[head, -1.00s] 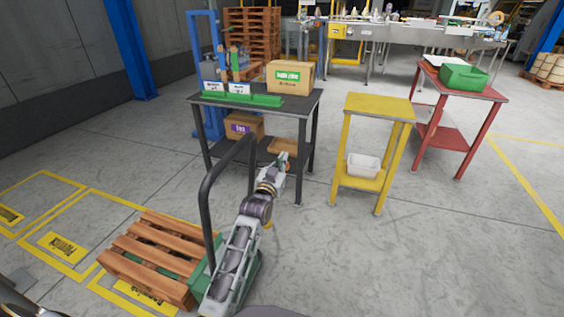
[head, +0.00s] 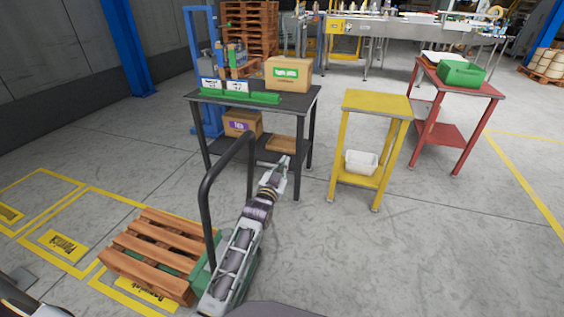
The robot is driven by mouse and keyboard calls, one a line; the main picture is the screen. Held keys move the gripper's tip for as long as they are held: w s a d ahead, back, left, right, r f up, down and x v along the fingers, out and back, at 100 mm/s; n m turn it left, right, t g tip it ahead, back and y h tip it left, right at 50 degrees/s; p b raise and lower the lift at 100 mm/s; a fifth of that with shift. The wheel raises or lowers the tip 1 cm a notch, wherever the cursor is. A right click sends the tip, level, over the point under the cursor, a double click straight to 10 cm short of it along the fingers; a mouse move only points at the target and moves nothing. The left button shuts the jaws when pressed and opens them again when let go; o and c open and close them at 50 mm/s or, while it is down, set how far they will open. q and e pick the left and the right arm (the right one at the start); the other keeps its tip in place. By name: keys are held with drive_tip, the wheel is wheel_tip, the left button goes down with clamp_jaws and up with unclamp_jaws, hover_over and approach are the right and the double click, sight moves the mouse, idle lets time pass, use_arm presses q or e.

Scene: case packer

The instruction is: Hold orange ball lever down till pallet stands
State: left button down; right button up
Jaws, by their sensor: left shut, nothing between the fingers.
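A brown wooden pallet (head: 165,243) is at the lower left, by the green base of a hand truck (head: 203,279). I cannot tell whether it is clear of the floor. The truck's bent black handle (head: 208,190) rises between the pallet and my arm. My left gripper (head: 284,162) is shut and empty, to the right of the handle and in front of the black table. It appears apart from the handle. The orange ball lever does not show; my arm hides part of the truck. My right gripper is out of view.
A black table (head: 297,103) with a carton (head: 289,74) and green trays stands beyond. A yellow stand (head: 377,104) and a red table (head: 478,85) are to its right. Yellow floor markings lie around the pallet. The floor at the lower right is clear.

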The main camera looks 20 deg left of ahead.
use_arm(q)
drive_tip(key=shift+d+f+m+h+p, duration=0.15)
drive_tip(key=shift+f+m+p, duration=0.2)
drive_tip(key=shift+f+m, duration=0.95)
drive_tip(key=shift+d+f+m+h+p, duration=0.15)
drive_tip(key=shift+f+m+p, duration=0.15)
drive_tip(key=shift+f+m, duration=0.95)
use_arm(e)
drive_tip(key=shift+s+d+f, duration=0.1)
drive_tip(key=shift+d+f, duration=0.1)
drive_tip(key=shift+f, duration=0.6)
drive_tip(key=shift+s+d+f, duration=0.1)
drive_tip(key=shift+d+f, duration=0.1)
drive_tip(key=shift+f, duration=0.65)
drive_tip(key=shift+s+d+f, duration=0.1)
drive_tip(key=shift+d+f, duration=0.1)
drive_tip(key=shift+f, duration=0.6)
use_arm(q)
drive_tip(key=shift+f, duration=0.2)
drive_tip(key=shift+r, duration=0.1)
